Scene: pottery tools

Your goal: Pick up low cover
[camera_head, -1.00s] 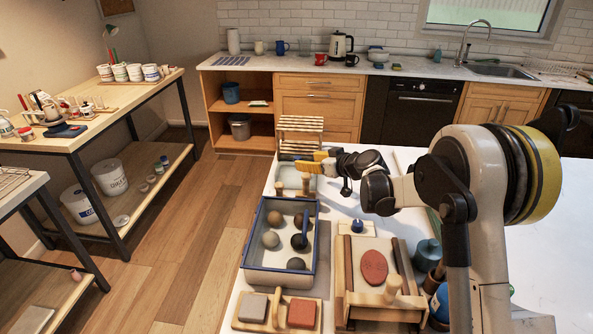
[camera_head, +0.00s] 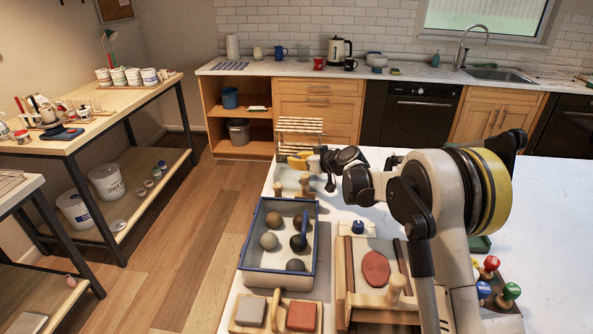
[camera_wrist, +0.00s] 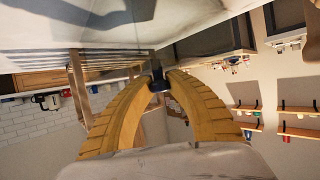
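I cannot tell for sure which thing is the low cover. My gripper (camera_head: 297,162) has yellow ribbed fingers and is at the far left of the white worktable, in front of the slatted wooden rack. In the wrist view (camera_wrist: 161,75) the fingertips are close together, with a small dark piece (camera_wrist: 158,85) between them. I cannot tell whether they grip it or it lies beyond them. A small blue knob-like piece (camera_head: 357,227) stands on the worktable behind the wooden board, apart from my gripper.
A blue-rimmed tray (camera_head: 262,258) holds several balls and a dark blue tool. The slatted rack (camera_head: 299,125) stands behind it. Coloured knobbed tools (camera_head: 490,267) are at right. My arm hides part of the worktable; its far right is clear.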

